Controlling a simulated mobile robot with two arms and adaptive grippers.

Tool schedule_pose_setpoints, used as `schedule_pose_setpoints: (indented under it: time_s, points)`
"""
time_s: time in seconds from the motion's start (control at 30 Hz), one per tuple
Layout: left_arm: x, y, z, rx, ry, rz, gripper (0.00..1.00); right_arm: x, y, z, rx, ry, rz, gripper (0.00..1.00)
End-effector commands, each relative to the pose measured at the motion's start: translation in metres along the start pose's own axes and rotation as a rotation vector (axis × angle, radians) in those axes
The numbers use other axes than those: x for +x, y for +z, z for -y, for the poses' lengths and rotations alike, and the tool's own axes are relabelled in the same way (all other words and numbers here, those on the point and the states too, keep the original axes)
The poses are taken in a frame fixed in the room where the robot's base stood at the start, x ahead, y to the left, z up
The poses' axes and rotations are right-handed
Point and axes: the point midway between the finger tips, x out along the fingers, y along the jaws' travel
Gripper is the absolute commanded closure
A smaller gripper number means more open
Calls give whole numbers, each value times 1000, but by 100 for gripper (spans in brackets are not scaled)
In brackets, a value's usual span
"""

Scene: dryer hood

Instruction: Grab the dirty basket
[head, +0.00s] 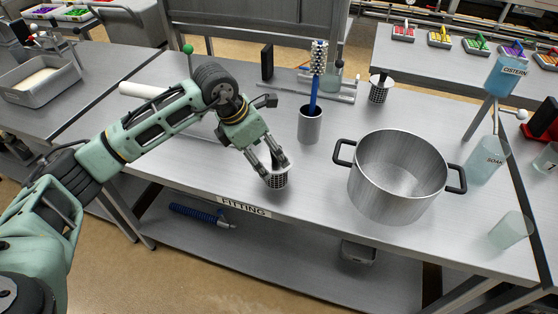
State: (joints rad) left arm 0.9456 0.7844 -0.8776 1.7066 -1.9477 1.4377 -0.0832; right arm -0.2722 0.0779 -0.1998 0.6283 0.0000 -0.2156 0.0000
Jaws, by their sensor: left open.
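A small dark mesh basket (278,180) with a pale rim stands near the front edge of the metal table, above the "FITTING" label. My left gripper (270,164) is open, with its fingers right at the top of this basket. The fingers hide part of its rim, and I cannot tell whether they touch it. A second mesh basket (380,92) stands farther back on the table, with a dark piece at its top. I cannot tell from the surfaces which basket is dirty. My right gripper is not in view.
A large two-handled pot (398,178) stands right of the near basket. A metal cup (310,125) with a blue-handled brush (316,80) stands behind it. The tabletop left of the near basket is fairly clear.

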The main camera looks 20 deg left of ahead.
Motion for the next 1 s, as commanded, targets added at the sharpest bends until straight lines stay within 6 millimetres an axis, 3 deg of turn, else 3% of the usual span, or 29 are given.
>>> schedule_pose_setpoints:
  time_s: [0.2, 0.3, 0.5, 0.63, 0.77, 1.0]
  points:
    - [25, 0, 2, 0, -5, -2, 20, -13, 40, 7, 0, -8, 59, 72]
    - [41, 1, 2, 0, -5, -1, 20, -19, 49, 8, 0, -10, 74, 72]
    - [64, 1, 2, 1, -4, 0, 20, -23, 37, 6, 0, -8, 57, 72]
    - [67, 0, 2, 1, -3, 1, 20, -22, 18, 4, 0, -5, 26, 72]
    - [67, 0, 2, 1, -3, 1, 21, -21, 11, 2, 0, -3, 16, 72]
    - [67, 0, 1, 1, -2, 1, 42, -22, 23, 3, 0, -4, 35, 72]
